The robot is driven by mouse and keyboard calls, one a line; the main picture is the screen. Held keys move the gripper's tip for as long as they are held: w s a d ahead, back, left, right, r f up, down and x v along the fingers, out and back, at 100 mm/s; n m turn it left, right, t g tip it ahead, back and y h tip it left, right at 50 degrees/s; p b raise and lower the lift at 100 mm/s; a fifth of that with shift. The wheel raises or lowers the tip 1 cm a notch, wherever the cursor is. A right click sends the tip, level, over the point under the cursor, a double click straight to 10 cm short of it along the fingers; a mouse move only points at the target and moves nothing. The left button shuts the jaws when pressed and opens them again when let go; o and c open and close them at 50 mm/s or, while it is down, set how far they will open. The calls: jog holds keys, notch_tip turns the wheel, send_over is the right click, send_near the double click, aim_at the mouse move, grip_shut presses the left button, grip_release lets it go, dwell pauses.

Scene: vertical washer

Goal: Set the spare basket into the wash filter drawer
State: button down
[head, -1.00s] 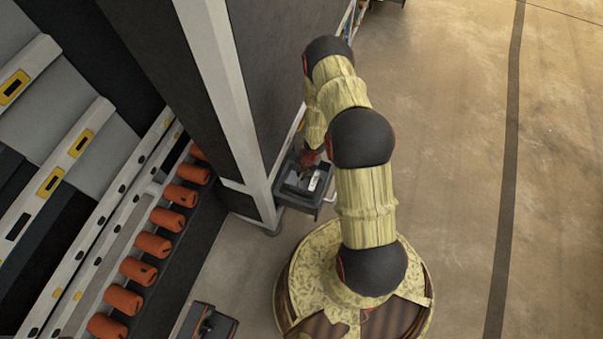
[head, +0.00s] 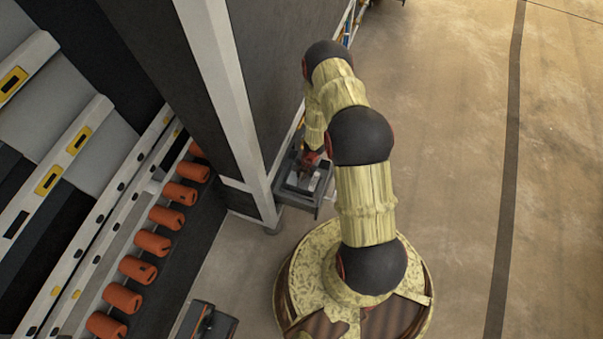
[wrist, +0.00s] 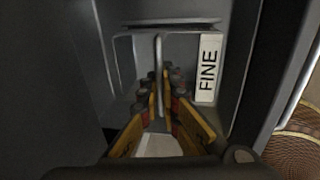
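The spare basket (wrist: 207,68) is a grey box with a thin upright bar across its middle and a white "FINE" label on its right part. It sits down within the dark walls of the pulled-out filter drawer (wrist: 248,75). In the head view the drawer (head: 318,206) juts from the machine's side, and the basket (head: 312,183) shows small inside it. My gripper (wrist: 162,88) reaches down with its orange fingers close together on either side of the basket's middle bar. The fingers look closed on that bar. Whether the basket rests on the drawer floor is hidden.
A pale drawer handle (wrist: 299,88) runs along the drawer's right side. The tall dark machine panel (head: 270,75) stands close to the left of my arm. Several orange cylinders (head: 152,243) line the rack further left. The floor (head: 450,130) to the right is clear.

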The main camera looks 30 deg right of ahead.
jog(key=shift+f, duration=0.55)
jog(key=c, duration=2)
grip_release()
jog(key=shift+o, duration=0.2)
notch_tip(320, 180, up, 12)
jog(key=s+d, duration=0.1)
jog(key=shift+s+d, duration=0.2)
jog(key=shift+s, duration=0.15)
jog(key=shift+f, duration=0.1)
